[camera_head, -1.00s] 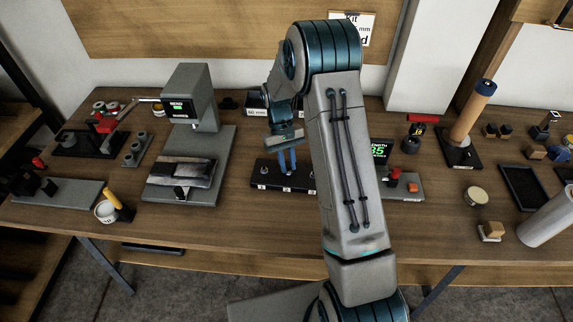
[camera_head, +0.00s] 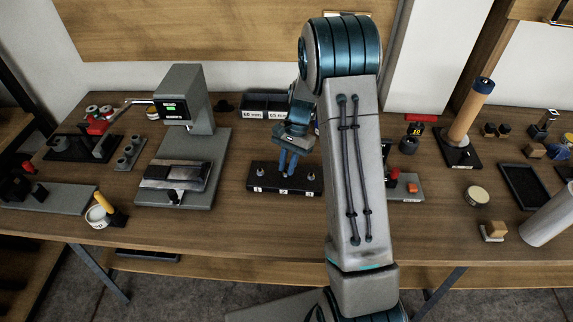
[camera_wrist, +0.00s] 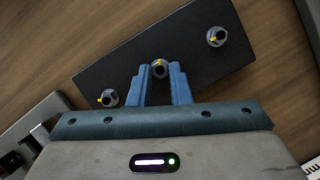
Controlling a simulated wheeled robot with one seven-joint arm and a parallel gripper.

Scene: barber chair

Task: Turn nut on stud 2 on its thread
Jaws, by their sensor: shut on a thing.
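A black block (camera_head: 300,190) with labels 1, 2 and 3 on its front edge stands on the bench and carries three studs. My gripper (camera_head: 287,173) points down over the middle stud, stud 2, and its blue fingers are shut on the nut there. In the wrist view the fingertips (camera_wrist: 160,74) close around the nut on stud 2 (camera_wrist: 159,67), which has a yellow mark. The other studs show on either side, one at the upper right (camera_wrist: 216,37) and one at the lower left (camera_wrist: 109,98), both with yellow marks. The thread of stud 2 is hidden.
A grey bending press (camera_head: 187,100) stands left of the block. Labelled bins (camera_head: 264,104) stand behind it. A grey box with a red button (camera_head: 406,186) is at its right, partly behind my arm. Bare bench lies in front of the block.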

